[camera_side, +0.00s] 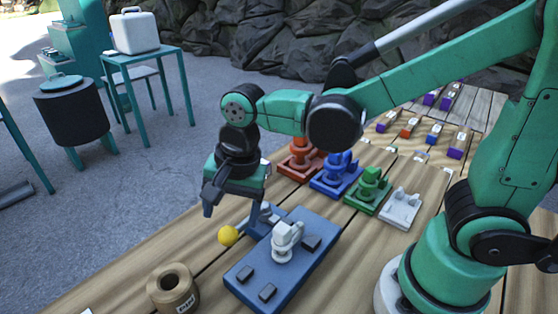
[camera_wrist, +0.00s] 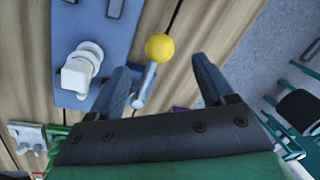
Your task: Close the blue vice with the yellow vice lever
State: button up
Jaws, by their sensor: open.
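The blue vice (camera_side: 318,262) is a flat blue plate on the wooden table, with a white fitting (camera_side: 286,242) and dark blocks on top. It also shows at the upper left of the wrist view (camera_wrist: 70,22), with the white fitting (camera_wrist: 80,70). The yellow ball of the vice lever (camera_side: 228,236) sticks out past the plate's left edge. In the wrist view, the ball (camera_wrist: 159,47) and its grey rod (camera_wrist: 145,84) appear between my finger outlines. My gripper (camera_side: 233,208) is open, pointing down above the lever. Contact with the lever cannot be told.
A cardboard-coloured roll (camera_side: 172,288) stands at the table's front left. Red (camera_side: 300,160), blue (camera_side: 337,176), green (camera_side: 369,190) and white (camera_side: 400,208) fixtures line up behind the vice. Small labelled blocks lie farther back.

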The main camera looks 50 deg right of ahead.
aim_at(229, 229)
jog(key=shift+w+a+f, duration=0.1)
jog(key=shift+w+f, duration=0.05)
jog(key=shift+f, duration=0.7)
jog(key=shift+w+a+f, duration=0.1)
jog(key=shift+w+f, duration=0.05)
jog(key=shift+f, duration=0.7)
jog(key=shift+w+a+f, duration=0.1)
jog(key=shift+w+f, duration=0.05)
jog(key=shift+f, duration=0.7)
grip_shut()
